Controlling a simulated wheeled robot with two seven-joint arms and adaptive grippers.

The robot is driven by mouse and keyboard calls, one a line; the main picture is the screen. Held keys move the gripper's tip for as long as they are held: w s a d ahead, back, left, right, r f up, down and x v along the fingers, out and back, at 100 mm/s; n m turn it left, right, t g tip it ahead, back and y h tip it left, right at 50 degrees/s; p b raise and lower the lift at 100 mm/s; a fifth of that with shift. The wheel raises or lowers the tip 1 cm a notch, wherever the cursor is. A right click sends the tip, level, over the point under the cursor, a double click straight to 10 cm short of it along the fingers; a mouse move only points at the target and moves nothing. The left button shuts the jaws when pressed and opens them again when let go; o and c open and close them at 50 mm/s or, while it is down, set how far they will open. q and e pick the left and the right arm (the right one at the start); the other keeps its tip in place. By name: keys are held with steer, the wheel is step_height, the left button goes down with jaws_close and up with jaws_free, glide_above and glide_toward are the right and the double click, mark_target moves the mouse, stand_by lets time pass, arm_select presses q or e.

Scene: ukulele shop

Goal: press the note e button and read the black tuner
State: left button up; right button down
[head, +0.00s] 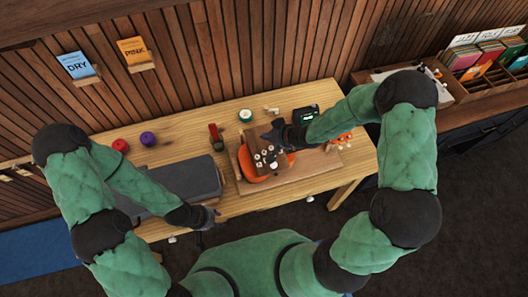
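A black tuner (306,114) stands near the back edge of the wooden table, with a small dark screen that is too small to read. My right gripper (272,135) is just left of it, above a brown wooden piece (284,168) with several small white round parts. I cannot make out a button marked e, nor whether the gripper touches anything. The gripper is too small and dark to show whether it is open. My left gripper (212,216) is low at the table's front edge, right of a long grey case; its fingers are also unclear.
The wooden table (180,120) holds a grey case (170,184), red (121,145) and purple (147,138) round items, a green-and-white round item (245,115) and a red-and-green object (215,132). An orange part (256,179) shows beneath the brown piece. Sheet bins (485,60) stand at right.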

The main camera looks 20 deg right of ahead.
steer(key=b, duration=0.8)
glide_above(266, 153)
steer(key=shift+f, duration=3.9)
steer(key=shift+w+f, duration=0.1)
steer(key=shift+f, duration=0.35)
steer(key=shift+f, duration=0.15)
steer(key=shift+f, duration=0.25)
steer(key=shift+f+b, duration=0.55)
steer(key=shift+r, duration=0.1)
steer(key=shift+r+p, duration=0.85)
steer(key=shift+p, duration=0.15)
steer(key=shift+r, duration=0.1)
